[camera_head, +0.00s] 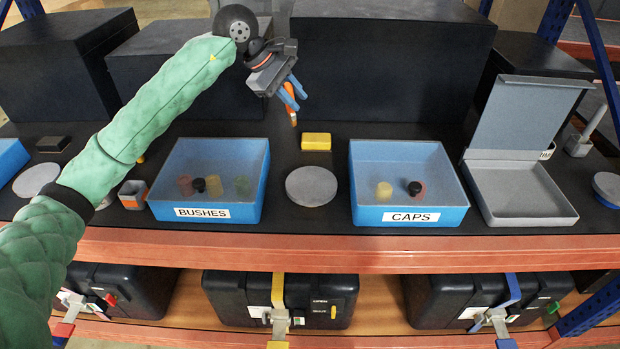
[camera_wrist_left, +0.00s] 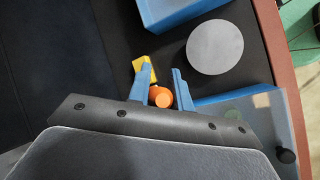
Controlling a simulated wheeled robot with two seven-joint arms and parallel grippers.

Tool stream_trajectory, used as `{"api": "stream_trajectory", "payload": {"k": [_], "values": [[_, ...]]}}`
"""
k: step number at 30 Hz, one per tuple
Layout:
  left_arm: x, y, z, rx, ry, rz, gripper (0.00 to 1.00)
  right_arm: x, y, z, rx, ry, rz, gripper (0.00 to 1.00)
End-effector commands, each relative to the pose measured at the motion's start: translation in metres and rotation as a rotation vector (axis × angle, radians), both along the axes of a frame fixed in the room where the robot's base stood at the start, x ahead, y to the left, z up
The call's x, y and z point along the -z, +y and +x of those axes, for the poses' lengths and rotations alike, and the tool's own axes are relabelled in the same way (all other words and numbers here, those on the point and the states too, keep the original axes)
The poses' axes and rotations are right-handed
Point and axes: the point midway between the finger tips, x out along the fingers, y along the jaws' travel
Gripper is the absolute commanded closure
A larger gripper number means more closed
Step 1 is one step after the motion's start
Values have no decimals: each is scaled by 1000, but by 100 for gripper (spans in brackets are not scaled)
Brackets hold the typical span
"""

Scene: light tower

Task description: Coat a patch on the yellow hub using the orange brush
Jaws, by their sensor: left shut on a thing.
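My left gripper (camera_head: 296,96) is shut on the orange brush (camera_head: 292,117), which hangs almost upright with its tip down, above the dark worktop behind the grey disc. In the left wrist view the brush's round orange end (camera_wrist_left: 160,96) sits between the blue fingers (camera_wrist_left: 163,70). A yellow block (camera_head: 316,141) lies on the worktop just right of the brush tip; it also shows in the left wrist view (camera_wrist_left: 144,68). I cannot tell which yellow thing is the hub; a yellow cylinder (camera_head: 384,190) stands in the CAPS bin. My right gripper is out of view.
A grey disc (camera_head: 312,186) lies between the blue BUSHES bin (camera_head: 258,188) and the blue CAPS bin (camera_head: 453,190). An open grey box (camera_head: 519,189) stands right, with its lid up. Large dark boxes (camera_head: 385,62) close off the back. An orange-red edge (camera_head: 310,251) runs along the front.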

Motion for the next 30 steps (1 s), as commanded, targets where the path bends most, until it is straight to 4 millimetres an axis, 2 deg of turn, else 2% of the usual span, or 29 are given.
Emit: {"api": "stream_trajectory", "payload": {"k": [11,18,22,25,30], "values": [[3,0,-1,0,6,-20,100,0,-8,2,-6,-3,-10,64],[34,-2,-8,3,26,-95,100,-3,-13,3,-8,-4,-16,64],[40,1,-13,-4,34,-142,100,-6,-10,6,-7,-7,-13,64],[35,3,-22,7,42,-179,100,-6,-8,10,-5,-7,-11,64],[5,15,-43,66,62,-248,100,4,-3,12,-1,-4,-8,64]]}}
